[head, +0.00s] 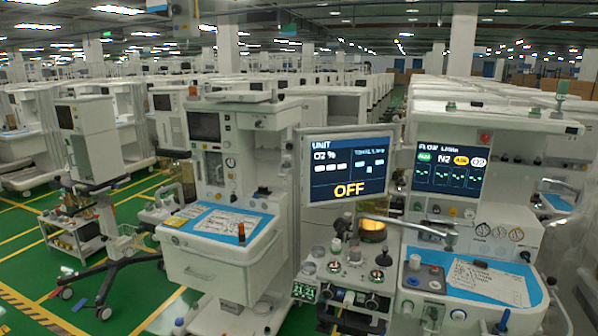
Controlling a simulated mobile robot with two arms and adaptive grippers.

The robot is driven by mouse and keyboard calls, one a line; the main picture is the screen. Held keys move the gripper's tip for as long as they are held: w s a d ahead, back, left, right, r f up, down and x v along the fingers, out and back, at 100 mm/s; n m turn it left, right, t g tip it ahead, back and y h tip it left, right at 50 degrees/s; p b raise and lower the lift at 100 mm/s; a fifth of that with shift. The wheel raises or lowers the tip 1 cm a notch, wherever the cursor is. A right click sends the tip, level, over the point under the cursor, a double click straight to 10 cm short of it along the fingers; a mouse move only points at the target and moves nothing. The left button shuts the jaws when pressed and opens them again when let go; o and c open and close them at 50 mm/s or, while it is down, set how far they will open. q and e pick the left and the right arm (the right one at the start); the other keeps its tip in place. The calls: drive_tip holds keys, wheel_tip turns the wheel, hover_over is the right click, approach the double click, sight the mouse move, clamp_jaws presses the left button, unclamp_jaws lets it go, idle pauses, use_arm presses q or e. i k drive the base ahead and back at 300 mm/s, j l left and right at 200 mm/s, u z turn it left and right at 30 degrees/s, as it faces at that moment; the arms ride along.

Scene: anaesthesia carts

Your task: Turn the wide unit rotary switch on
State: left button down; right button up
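The wide anaesthesia unit stands at the right front. Its left screen (346,165) reads UNIT, O2 % and a large yellow OFF. Its right screen (449,167) reads FLOW with coloured gas labels, N2 and O2 among them. Below the left screen, the front block (352,280) carries several small round knobs and gauges and a small green display (305,291). Neither of my grippers is in view.
A narrower cart (222,250) with a blue-topped shelf stands left of the unit. A small trolley (75,238) is at the far left. Rows of carts fill the back. Green floor (130,295) with yellow lines is open at the lower left.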

sight(525, 255)
drive_tip(key=z, duration=1.3)
